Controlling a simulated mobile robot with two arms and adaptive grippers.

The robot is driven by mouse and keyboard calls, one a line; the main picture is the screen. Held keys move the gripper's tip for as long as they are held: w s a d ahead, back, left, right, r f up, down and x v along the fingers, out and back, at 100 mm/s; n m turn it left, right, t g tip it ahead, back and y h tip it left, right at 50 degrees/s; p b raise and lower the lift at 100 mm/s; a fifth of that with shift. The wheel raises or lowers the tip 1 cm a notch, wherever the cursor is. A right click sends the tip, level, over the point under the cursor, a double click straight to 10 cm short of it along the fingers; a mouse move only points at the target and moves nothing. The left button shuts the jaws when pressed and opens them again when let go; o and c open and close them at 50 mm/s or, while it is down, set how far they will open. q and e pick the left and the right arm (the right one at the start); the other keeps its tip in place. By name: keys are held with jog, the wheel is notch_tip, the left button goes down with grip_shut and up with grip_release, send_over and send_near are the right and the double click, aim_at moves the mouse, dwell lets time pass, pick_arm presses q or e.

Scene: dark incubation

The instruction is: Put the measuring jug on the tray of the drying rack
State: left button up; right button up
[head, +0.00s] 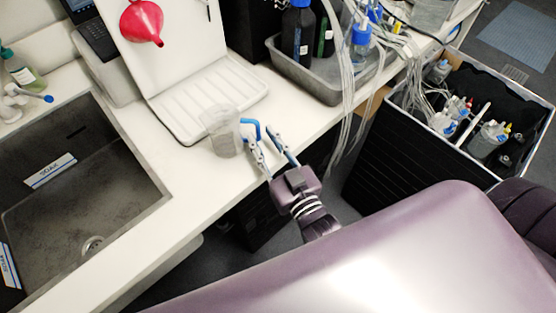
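The clear measuring jug (221,131) stands upright on the white counter, at the front edge of the drying rack's tray. A blue loop, seemingly its handle (252,123), is on its right side. The drying rack has a white upright board (180,50) and a white ribbed tray (225,88) at its foot. The tray has no items on it except where the jug hides its front corner. My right gripper (262,134) is just right of the jug, fingers apart, with one fingertip close to the handle. I cannot tell whether it touches. My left gripper is not in view.
A red funnel (142,22) hangs on the rack board. A sink (75,185) lies to the left. A grey bin (322,88) with bottles stands behind right, with tubes hanging over the counter edge. A black crate (400,140) of bottles stands at the right.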

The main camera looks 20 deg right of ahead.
jog(key=s+b, duration=0.1)
jog(key=s, duration=0.8)
jog(key=shift+d+b, duration=0.3)
jog(key=shift+d, duration=0.1)
jog(key=shift+s, duration=0.1)
